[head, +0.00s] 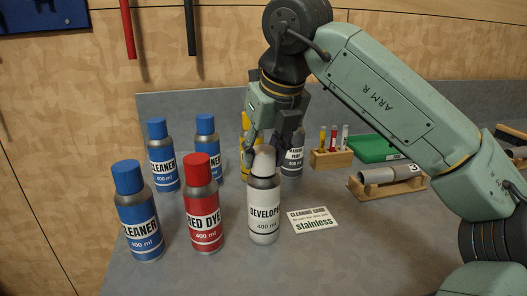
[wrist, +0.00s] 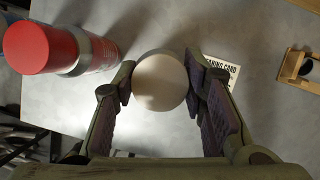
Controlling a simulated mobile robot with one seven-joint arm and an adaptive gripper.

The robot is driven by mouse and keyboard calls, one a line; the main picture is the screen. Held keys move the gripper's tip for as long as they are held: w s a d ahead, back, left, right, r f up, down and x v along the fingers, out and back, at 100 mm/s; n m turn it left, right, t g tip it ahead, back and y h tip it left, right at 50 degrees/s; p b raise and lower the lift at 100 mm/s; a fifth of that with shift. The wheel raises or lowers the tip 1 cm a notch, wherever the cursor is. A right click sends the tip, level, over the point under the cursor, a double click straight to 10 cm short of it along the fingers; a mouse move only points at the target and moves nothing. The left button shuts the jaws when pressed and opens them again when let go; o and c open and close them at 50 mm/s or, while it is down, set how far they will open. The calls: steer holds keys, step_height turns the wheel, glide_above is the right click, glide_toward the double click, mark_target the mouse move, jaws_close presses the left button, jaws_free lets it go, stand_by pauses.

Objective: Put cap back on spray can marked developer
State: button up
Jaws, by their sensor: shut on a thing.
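The developer spray can (head: 263,213), silver with a white label, stands upright at the front of the bench. The white cap (head: 264,161) is at the top of this can, between my fingers. My gripper (head: 272,147) is shut on the cap from above. In the wrist view the round white cap (wrist: 160,82) sits between both finger pads of my gripper (wrist: 160,88) and hides the can below. I cannot tell whether the cap is seated or just above the can's top.
A red dye can (head: 203,210) stands close left of the developer can, also in the wrist view (wrist: 60,50). Blue-capped cleaner cans (head: 138,215) stand further left. A yellow can (head: 245,135) and a grey can (head: 293,157) stand behind. A cleaning card (head: 313,220) lies to the right.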

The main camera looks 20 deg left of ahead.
stand_by(0.3)
steer(key=o, duration=0.8)
steer(key=shift+o, duration=0.5)
steer(key=o, duration=0.4)
steer(key=shift+r+p, duration=3.1)
steer(key=shift+r, duration=0.65)
steer(key=shift+c, duration=0.3)
